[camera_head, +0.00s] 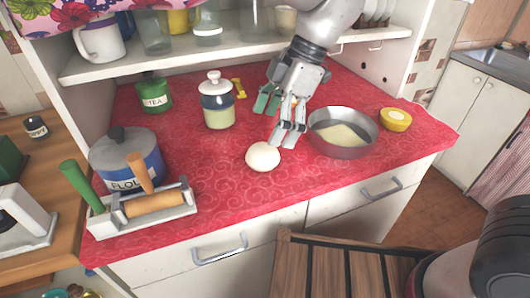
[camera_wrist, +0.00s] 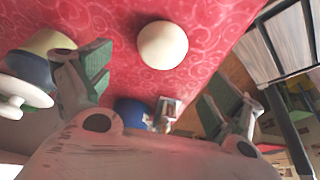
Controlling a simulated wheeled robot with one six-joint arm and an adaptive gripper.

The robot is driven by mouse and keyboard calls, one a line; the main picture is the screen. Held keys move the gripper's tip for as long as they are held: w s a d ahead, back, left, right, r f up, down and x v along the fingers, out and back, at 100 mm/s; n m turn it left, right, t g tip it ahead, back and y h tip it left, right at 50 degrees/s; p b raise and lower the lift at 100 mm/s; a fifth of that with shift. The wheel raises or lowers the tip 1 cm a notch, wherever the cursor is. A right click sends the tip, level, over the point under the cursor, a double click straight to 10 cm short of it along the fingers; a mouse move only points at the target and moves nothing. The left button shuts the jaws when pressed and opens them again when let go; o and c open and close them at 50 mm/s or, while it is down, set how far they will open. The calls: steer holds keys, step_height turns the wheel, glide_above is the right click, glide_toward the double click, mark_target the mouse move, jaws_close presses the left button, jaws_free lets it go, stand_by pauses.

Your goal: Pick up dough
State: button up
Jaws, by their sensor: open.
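The dough (camera_head: 263,157) is a pale round ball on the red patterned oilcloth counter (camera_head: 215,170), near its front edge. It also shows whole in the wrist view, at the top centre (camera_wrist: 163,45), and nothing covers it. My gripper (camera_head: 277,122) is open and empty above the counter, just behind and to the right of the dough. In the wrist view my gripper's two green-padded fingers (camera_wrist: 160,95) are spread wide. The dough lies beyond them and does not touch them.
A metal pan (camera_head: 343,148) with pale contents stands close right of my gripper, with a yellow-topped bowl (camera_head: 395,120) beyond. A lidded jar (camera_head: 217,102), green tea tin (camera_head: 154,93), flour pot (camera_head: 125,160) and rolling-pin rack (camera_head: 140,212) stand left. A shelf (camera_head: 200,57) overhangs the back.

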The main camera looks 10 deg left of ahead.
mark_target(262, 149)
steer(key=x, duration=0.7)
steer(key=shift+w+f, duration=0.1)
steer(key=shift+f, duration=0.2)
steer(key=c, duration=1.2)
